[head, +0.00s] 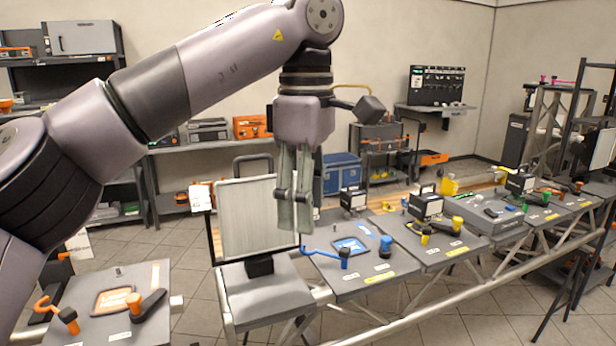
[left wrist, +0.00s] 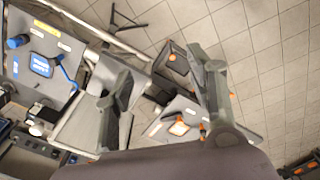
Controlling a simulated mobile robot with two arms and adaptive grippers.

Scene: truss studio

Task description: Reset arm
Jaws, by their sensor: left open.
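My left gripper (head: 295,205) hangs from my left arm, which comes in from the left and bends down at the middle of the head view. Its fingers point down in front of a pale upright panel (head: 243,222) and above a grey bench module. In the left wrist view the two fingers (left wrist: 165,95) stand well apart, with nothing between them but the floor and bench parts far below. The gripper is open, empty and clear of everything. My right gripper is in neither view.
A row of bench modules on a truss runs to the right. One holds a blue hook (head: 326,254) and a blue knob (head: 385,246). An orange hook (head: 58,313) and an orange-framed plate (head: 112,301) lie on the front-left module. Shelves (head: 205,147) line the wall; tiled floor lies between.

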